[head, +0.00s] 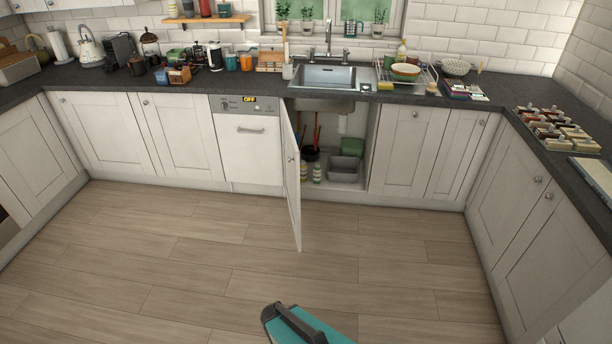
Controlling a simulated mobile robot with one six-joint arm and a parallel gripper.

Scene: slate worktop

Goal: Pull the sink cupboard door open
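The sink cupboard door (292,180) is white and stands wide open, swung out into the room from its left edge. Its round knob shows faintly on the face turned to the left. Inside the open cupboard below the sink (324,76) are a grey bin (343,170), a green item (352,147), bottles and red-handled tools. The teal and black part at the bottom middle is my own body. My gripper is not in view, and nothing is seen touching the door.
The open door juts over the wooden floor (200,260), which is otherwise clear. A dishwasher (249,145) stands left of the sink cupboard. White cupboards line both sides.

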